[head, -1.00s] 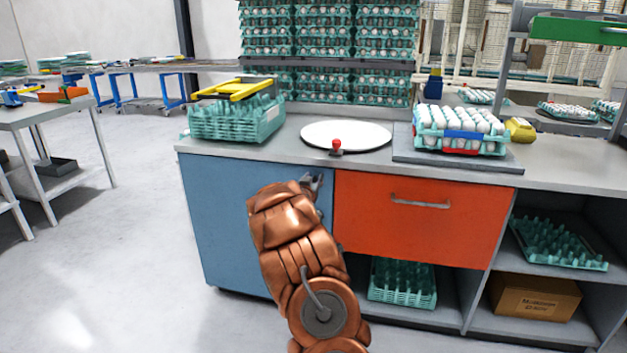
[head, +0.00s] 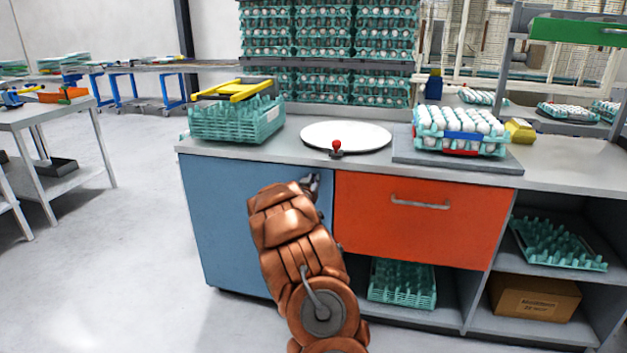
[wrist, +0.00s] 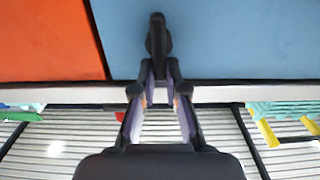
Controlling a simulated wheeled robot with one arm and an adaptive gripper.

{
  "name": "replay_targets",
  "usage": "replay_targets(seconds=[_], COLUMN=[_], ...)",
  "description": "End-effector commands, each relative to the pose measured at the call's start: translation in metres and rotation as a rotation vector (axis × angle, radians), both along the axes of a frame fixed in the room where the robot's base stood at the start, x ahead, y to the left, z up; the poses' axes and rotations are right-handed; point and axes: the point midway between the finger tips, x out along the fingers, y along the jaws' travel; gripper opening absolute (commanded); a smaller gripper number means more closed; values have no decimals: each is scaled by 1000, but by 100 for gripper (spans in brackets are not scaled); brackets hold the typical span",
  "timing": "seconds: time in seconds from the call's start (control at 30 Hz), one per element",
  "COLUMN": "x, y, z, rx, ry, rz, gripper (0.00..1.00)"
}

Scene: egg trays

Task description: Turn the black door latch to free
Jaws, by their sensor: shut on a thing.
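The black latch (wrist: 157,36) is on the blue door (head: 225,215). In the wrist view it is a narrow dark piece, its length in line with the picture's vertical. My gripper (wrist: 159,74) is shut on the latch's near end, with one finger on each side. In the head view my gripper (head: 312,184) is at the door's upper right corner, just below the counter edge. There my copper-coloured arm covers part of the door, and the latch is too small and hidden to make out.
An orange drawer (head: 418,222) with a bar handle is right of the door. The grey counter (head: 270,152) above bears a teal tray stack (head: 235,122), a white round plate (head: 345,135), a red-knobbed lever (head: 337,145) and an egg tray (head: 460,130).

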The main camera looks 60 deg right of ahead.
Motion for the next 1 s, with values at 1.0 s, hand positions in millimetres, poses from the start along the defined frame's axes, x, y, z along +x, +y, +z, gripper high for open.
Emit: replay_targets(seconds=[1.0], x=[18], y=[8], z=[-8], rx=[-288], ry=[791], rz=[2], gripper=[0])
